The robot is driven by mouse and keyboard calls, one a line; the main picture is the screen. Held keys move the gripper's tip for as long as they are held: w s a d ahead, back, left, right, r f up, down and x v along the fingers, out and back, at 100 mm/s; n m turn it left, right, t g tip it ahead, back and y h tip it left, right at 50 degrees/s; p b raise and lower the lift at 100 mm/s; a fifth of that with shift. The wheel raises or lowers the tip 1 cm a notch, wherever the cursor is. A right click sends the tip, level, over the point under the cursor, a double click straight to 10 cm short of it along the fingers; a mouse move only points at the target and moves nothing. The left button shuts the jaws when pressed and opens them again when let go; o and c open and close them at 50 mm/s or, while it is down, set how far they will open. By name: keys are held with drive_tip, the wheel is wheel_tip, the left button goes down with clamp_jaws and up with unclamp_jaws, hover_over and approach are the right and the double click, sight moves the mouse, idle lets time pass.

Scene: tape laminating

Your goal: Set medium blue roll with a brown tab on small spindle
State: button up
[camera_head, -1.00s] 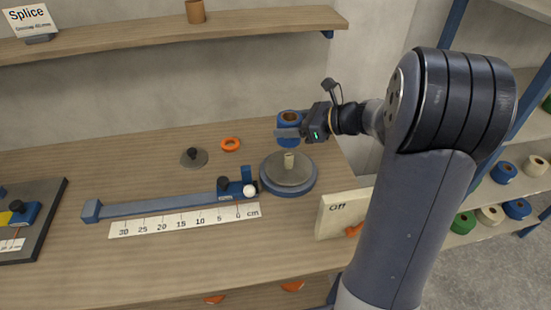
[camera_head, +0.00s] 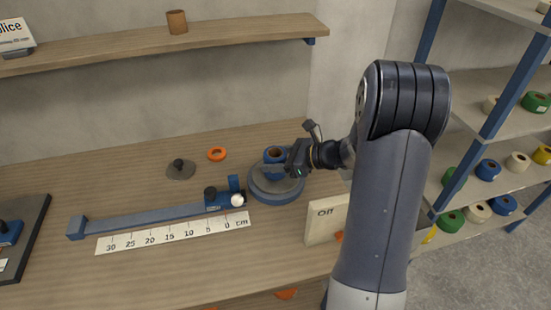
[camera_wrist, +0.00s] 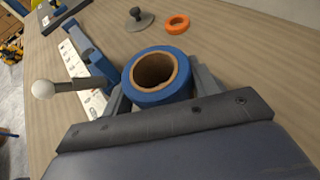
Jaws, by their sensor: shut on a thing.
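The medium blue roll (camera_head: 270,155) has a brown core, and it fills the middle of the wrist view (camera_wrist: 157,102). My gripper (camera_head: 282,166) is shut on it, with a finger on each side of the roll in the wrist view (camera_wrist: 158,90). The roll is upright over the round grey and blue turntable (camera_head: 258,191). The small spindle is hidden under or behind the roll and gripper. I cannot tell whether the roll touches the turntable. No brown tab can be made out.
A blue rail with a white-knobbed lever (camera_head: 237,200) and a cm ruler (camera_head: 175,233) lie left of the turntable. An orange ring (camera_head: 217,153) and a grey knobbed disc (camera_head: 180,169) sit behind. An "Off" sign block (camera_head: 325,220) stands at the front right. A shelf of rolls is at right.

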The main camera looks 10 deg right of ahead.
drive_tip(key=o, duration=1)
drive_tip(key=shift+f, duration=0.15)
drive_tip(key=shift+r, duration=0.25)
drive_tip(key=b+v, duration=0.1)
drive_tip(key=v, duration=1.1)
drive_tip(key=shift+f, duration=0.1)
